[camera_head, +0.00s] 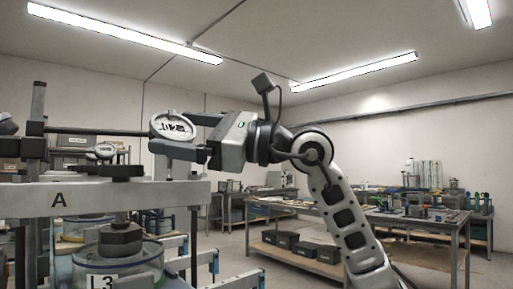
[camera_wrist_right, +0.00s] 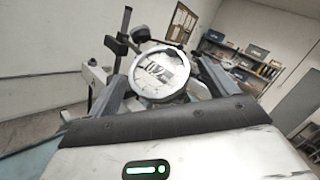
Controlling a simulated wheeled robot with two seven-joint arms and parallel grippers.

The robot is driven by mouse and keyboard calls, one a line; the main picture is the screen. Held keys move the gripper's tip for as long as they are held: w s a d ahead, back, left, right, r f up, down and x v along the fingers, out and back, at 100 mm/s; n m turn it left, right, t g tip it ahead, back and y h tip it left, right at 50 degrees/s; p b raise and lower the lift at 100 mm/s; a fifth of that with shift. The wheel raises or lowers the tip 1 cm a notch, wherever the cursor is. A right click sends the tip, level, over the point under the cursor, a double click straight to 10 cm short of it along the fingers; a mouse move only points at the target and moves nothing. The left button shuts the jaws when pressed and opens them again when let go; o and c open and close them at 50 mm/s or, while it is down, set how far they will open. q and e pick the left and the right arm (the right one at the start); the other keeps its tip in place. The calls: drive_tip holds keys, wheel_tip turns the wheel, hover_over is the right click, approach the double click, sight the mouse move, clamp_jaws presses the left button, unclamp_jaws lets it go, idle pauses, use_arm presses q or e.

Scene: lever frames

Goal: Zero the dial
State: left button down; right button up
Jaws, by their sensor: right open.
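A round white dial (camera_head: 173,125) with dark marks on its face sits at the end of a thin dark rod, above the lever labelled A (camera_head: 100,197). In the right wrist view the dial (camera_wrist_right: 158,72) shows face-on, between and beyond the fingers. My right gripper (camera_head: 183,133) reaches in from the right and is open, one finger above and one below the dial's right side. Its fingers also show in the right wrist view (camera_wrist_right: 165,88). I cannot tell whether they touch the dial.
A clear round container labelled L3 (camera_head: 117,265) with a dark weight (camera_head: 120,240) is below the lever. An upright post (camera_head: 37,130) stands at the left. Workbenches (camera_head: 420,218) stand further back on the right.

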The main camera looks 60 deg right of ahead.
use_arm(q)
drive_tip(key=f+b, duration=0.1)
drive_tip(key=b, duration=0.2)
drive_tip(key=f+t+b, duration=0.1)
drive_tip(key=b, duration=0.2)
drive_tip(key=shift+w+d+h, duration=0.15)
drive_tip(key=shift+d+h, duration=0.15)
drive_tip(key=shift+d, duration=0.05)
use_arm(e)
drive_tip(key=v, duration=1.4)
drive_tip(key=shift+s, duration=0.35)
drive_tip(key=shift+w+f, duration=0.1)
drive_tip(key=shift+f, duration=0.1)
